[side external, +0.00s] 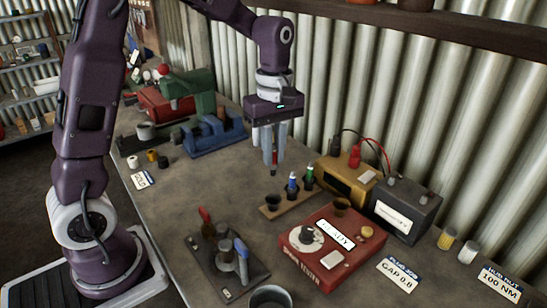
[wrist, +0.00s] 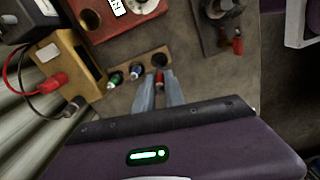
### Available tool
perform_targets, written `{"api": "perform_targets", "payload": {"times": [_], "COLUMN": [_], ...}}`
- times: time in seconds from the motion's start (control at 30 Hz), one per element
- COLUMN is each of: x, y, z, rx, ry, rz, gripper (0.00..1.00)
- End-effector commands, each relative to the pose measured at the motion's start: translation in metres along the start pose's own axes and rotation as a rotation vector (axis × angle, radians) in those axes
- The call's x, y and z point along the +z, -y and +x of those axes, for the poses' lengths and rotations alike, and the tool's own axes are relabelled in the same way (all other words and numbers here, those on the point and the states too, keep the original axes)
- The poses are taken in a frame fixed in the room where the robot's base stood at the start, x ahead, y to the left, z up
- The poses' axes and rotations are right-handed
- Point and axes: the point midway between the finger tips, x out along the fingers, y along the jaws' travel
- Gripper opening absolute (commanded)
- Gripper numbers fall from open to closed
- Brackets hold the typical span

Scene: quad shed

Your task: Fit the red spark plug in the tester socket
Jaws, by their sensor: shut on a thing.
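The plug is clear of the tester.
The wooden rack (side external: 268,212) holds a blue plug (side external: 292,185) and a green plug (side external: 309,175); its near hole is empty. A yellow box (side external: 345,181) with cables and a grey box (side external: 405,208) stand behind the tester. A dark tool stand (side external: 225,270) is at front.

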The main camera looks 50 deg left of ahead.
Motion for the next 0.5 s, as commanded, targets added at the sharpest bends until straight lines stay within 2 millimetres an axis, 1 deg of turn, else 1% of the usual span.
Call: {"api": "perform_targets", "payload": {"times": [0.13, 0.17, 0.23, 0.27, 0.37, 0.4, 0.5], "x": [0.003, 0.005, 0.015, 0.021, 0.051, 0.064, 0.092], "y": [-0.004, -0.007, -0.021, -0.029, -0.059, -0.07, -0.089], "z": [0.0, 0.0, -0.001, -0.001, -0.001, -0.002, -0.001], "rx": [0.0, 0.0, 0.002, 0.001, 0.001, 0.001, 0.0], "ry": [0.0, 0.001, 0.002, 0.003, 0.004, 0.005, 0.008], "rz": [0.001, 0.003, 0.004, 0.005, 0.008, 0.008, 0.008], "gripper": [0.0, 0.0, 0.0, 0.0, 0.0, 0.0, 0.0]}}
